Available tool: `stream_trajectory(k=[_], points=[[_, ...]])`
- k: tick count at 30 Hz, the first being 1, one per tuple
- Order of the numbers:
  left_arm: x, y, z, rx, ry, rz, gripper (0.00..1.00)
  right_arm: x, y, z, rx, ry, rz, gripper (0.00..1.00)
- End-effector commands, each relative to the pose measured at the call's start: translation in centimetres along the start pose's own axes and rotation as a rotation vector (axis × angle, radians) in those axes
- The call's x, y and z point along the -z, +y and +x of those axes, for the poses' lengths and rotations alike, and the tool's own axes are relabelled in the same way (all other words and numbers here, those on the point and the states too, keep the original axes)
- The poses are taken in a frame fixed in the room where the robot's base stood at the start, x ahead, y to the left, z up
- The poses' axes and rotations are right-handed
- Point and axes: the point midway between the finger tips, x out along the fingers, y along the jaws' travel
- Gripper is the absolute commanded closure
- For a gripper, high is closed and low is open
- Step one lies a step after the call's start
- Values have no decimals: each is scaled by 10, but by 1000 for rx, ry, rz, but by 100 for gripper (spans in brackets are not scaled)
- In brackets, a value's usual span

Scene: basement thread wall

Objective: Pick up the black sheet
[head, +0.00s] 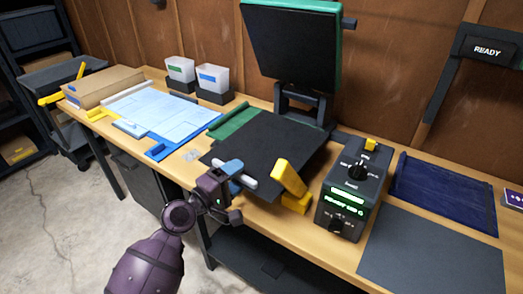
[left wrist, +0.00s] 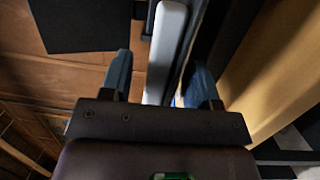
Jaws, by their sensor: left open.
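A flat black sheet (head: 268,140) lies on the lower bed of the press in the head view, with a green strip (head: 234,121) along its far left side. A second flat dark grey sheet (head: 432,255) lies on the bench at the front right. I cannot tell for sure which one is the task's sheet. My left gripper (head: 240,181) is open at the bench's front edge, by the near side of the press. A pale bar (left wrist: 165,45) shows between its fingers in the left wrist view; contact cannot be told. My right gripper is not in view.
The press's raised upper plate (head: 292,45) stands behind the bed. A yellow handle (head: 290,180) and a dark control box (head: 352,190) stand right of my left gripper. A light blue mat (head: 165,115) lies left, and a dark blue mat (head: 443,192) lies right.

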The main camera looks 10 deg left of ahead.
Motion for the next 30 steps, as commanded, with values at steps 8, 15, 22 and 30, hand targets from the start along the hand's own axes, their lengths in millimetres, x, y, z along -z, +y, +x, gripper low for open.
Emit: stream_trajectory(k=[8,15,22,30], points=[[0,-1,2,1,0,0,45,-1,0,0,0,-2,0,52],[0,0,2,1,0,0,81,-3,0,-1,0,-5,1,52],[0,0,2,0,0,0,99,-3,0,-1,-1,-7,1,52],[0,11,3,-4,0,2,99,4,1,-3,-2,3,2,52]])
